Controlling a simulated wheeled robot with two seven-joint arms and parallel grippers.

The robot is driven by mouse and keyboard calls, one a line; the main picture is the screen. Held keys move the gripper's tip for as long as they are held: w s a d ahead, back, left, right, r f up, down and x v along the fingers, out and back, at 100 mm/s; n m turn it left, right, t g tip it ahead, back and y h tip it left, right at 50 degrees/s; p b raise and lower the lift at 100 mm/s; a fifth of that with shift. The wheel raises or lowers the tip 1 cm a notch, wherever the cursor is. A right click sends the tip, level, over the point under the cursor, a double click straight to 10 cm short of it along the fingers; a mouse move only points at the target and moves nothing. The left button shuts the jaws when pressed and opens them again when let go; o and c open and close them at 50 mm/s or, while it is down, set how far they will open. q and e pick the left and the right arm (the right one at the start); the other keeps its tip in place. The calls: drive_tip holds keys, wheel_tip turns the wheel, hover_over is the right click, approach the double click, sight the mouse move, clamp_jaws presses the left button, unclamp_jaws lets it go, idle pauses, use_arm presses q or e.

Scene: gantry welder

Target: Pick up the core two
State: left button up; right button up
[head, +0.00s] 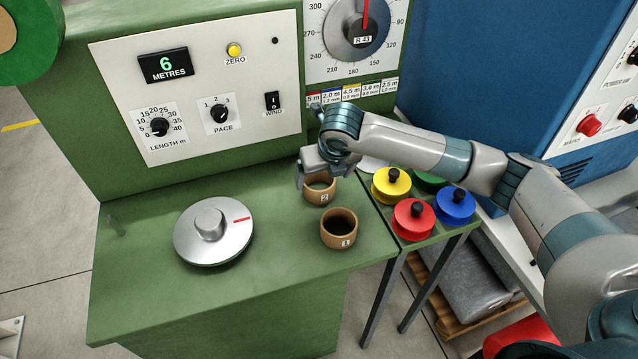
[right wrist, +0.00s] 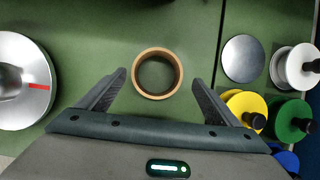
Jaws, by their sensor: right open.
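Core two (head: 321,199) is a short tan ring with a "2" on its front, standing upright on the green bench top (head: 270,285). My right gripper (head: 313,174) is over core two in the head view and hides part of its back rim. In the right wrist view my gripper (right wrist: 159,79) is open, with core two (right wrist: 158,97) between and slightly beyond its fingertips. A clear gap shows on each side of the ring, and nothing is held. My left gripper is not in view.
A second tan core (head: 338,237) stands close in front of core two. A silver dial disc (head: 214,245) lies to the left. Red (head: 412,222), blue (head: 455,208) and yellow (head: 391,188) spools stand on a side table at right.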

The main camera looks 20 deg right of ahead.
drive_tip(key=f, duration=0.1)
drive_tip(key=w+f+p, duration=0.1)
drive_tip(key=shift+w+a+f, duration=0.3)
drive_tip(key=shift+a, duration=0.05)
drive_tip(key=shift+w+f+p, duration=0.15)
drive_tip(key=shift+f+p, duration=0.15)
drive_tip(key=shift+f, duration=0.25)
drive_tip(key=c, duration=1.2)
